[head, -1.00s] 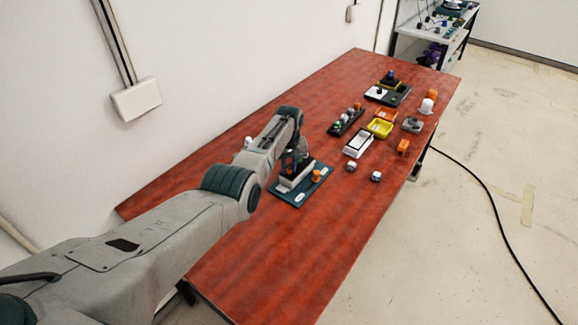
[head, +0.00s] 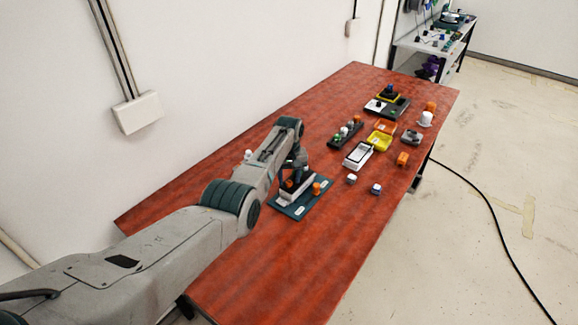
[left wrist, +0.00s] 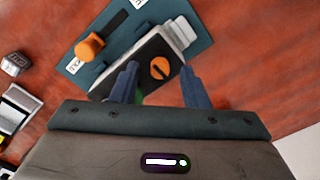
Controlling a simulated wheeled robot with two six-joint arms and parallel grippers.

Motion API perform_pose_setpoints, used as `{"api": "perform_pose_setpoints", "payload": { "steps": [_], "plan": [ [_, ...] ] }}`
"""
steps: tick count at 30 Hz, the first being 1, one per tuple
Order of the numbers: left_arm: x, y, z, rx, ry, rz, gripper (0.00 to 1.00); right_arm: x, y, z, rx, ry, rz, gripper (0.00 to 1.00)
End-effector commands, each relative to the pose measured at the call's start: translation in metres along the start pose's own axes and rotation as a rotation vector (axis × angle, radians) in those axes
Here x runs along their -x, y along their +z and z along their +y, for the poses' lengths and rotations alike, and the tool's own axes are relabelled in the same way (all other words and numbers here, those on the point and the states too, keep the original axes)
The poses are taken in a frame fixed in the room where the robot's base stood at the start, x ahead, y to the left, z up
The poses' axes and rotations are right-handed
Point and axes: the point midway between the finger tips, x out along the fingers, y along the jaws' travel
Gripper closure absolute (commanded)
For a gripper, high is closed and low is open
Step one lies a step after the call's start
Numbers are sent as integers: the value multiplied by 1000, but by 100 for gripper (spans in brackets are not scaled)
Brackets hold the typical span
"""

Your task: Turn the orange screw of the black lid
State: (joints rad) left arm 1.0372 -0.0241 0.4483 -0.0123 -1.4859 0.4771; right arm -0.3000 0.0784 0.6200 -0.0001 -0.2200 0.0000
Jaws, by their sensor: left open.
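The orange screw (left wrist: 160,68) is a round slotted head on the black lid (left wrist: 138,64) of a light-sided box. The box sits on a teal board (left wrist: 197,14), which also shows in the head view (head: 298,209). My left gripper (left wrist: 158,72) is open, its two blue-grey fingers on either side of the screw in the left wrist view, with a gap to it. I cannot tell its height above the lid. In the head view my left gripper (head: 298,173) hangs over the box and partly hides the lid. My right gripper is not in view.
An orange knob (left wrist: 89,46) stands on the board beside the box. Two small cubes, a white case (head: 358,155), a yellow tray (head: 379,141) and several other small items lie farther along the red table (head: 300,260). The near table is clear.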

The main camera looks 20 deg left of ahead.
Motion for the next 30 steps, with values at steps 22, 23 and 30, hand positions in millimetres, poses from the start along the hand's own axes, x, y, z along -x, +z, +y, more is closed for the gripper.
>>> {"api": "perform_pose_setpoints", "payload": {
  "steps": [22, 23, 30],
  "plan": [
    [98, 0, 0, 0, 1, 1, 59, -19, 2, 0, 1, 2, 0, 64],
    [98, 0, 0, 0, 0, 1, 59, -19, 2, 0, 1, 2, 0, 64],
    [98, 0, 0, 0, 0, 1, 59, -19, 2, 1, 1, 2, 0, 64]
  ]
}}
